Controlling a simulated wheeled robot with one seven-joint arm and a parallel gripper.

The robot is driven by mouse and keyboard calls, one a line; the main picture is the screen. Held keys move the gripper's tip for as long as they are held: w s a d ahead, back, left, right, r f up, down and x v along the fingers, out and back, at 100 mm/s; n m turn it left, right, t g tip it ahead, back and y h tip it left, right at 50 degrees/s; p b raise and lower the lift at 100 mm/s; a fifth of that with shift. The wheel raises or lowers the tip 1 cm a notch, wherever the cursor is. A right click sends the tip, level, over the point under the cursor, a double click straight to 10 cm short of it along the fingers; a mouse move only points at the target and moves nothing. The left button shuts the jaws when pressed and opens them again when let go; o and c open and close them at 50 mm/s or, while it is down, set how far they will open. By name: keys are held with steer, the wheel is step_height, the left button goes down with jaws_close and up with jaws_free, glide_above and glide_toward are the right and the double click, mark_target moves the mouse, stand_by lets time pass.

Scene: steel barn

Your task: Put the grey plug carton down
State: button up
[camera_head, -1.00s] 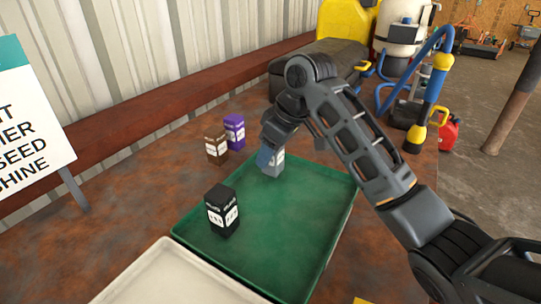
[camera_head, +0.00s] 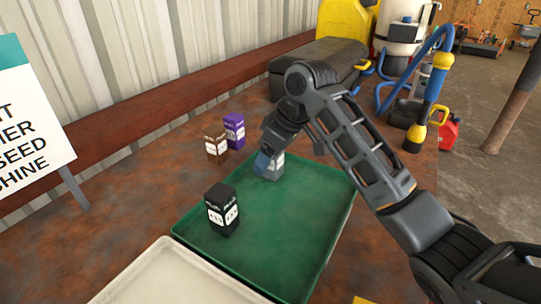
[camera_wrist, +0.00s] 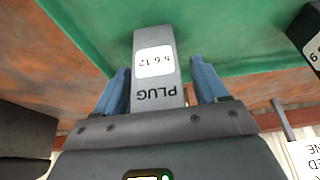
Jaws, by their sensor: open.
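The grey plug carton (camera_head: 277,166) stands on the far end of the green tray (camera_head: 290,222) in the head view, partly hidden by my gripper (camera_head: 265,160). In the wrist view the carton (camera_wrist: 154,70) shows its "PLUG" lettering and white label upside down. My gripper (camera_wrist: 158,90) is open, with one blue finger on each side of the carton and a small gap showing beside it. A black carton (camera_head: 222,209) stands on the same tray, nearer the camera and to the left.
A brown carton (camera_head: 216,148) and a purple carton (camera_head: 234,130) stand on the rusty table left of the tray's far end. A cream tray (camera_head: 185,275) lies in front. The green tray's near and right parts are clear.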

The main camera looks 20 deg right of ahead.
steer(key=p+v, duration=0.1)
steer(key=v, duration=1.1)
